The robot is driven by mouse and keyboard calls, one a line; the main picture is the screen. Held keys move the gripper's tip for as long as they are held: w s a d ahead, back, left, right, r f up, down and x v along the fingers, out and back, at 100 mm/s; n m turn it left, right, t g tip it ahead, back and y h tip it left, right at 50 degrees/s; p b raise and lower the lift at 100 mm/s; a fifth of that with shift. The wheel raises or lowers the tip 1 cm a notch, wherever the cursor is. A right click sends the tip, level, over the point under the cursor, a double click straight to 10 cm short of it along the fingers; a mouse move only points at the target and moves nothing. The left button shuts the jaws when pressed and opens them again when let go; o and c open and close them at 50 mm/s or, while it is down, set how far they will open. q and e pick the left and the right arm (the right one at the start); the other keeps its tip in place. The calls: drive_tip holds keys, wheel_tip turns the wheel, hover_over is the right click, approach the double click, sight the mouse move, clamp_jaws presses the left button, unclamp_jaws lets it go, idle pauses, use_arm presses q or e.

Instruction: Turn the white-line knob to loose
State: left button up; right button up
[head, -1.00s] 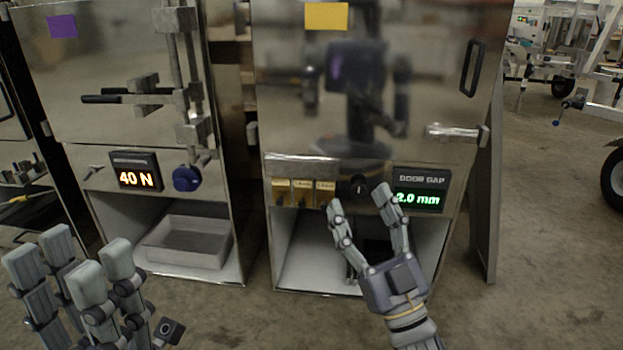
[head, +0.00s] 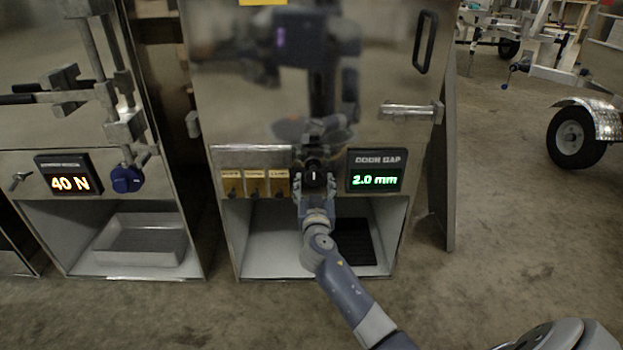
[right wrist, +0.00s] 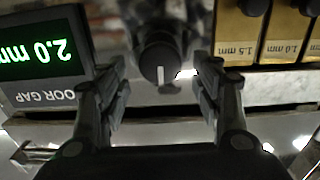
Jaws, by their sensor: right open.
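The dark round knob (head: 317,180) with a white line is on the front panel of the right steel cabinet, between gold plates and the door gap display. In the right wrist view the knob (right wrist: 157,58) shows plainly and its white line runs roughly vertically. My right gripper (head: 315,168) is at the knob, with its fingers apart. In the right wrist view the open fingers (right wrist: 160,88) stand on either side of the knob, with visible space at each side. The door gap display (head: 376,171) reads 2.0 mm. My left gripper is out of view.
Gold plates (head: 254,184), some marked 1.5 mm and 1.0 mm in the wrist view, sit close left of the knob. A door handle bar (head: 408,111) sticks out above right. The left cabinet has a 40 N display (head: 69,174) and blue knob (head: 127,178).

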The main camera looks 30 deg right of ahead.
sight(314, 178)
drive_tip(key=shift+b+x, duration=0.35)
drive_tip(key=shift+x, duration=1.75)
drive_tip(key=shift+c, duration=0.6)
drive_tip(key=c, duration=0.9)
